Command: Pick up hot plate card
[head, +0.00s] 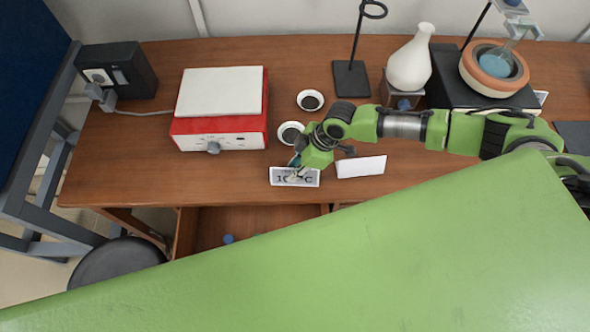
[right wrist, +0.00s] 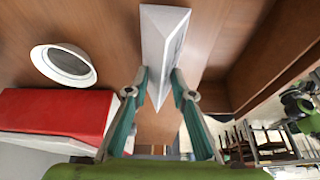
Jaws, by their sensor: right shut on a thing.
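The hot plate card (head: 295,182) is a small white sign with dark lettering, partly readable as a temperature in °C. It is at the front edge of the wooden desk in the head view. My right gripper (head: 297,163) reaches down onto it from behind and hides part of its lettering. In the right wrist view the white, wedge-shaped card (right wrist: 163,30) lies between the two teal fingers of the right gripper (right wrist: 159,78), which are shut on its near end. I cannot tell whether the card is lifted off the desk. My left gripper is not in view.
A second white card (head: 361,167) stands just right. The red hot plate (head: 219,131) with its white top is at left. Small white dishes (head: 310,100), a stand (head: 351,80), a white flask (head: 410,62) and a heating mantle (head: 482,82) stand behind. An open drawer (head: 205,222) is below.

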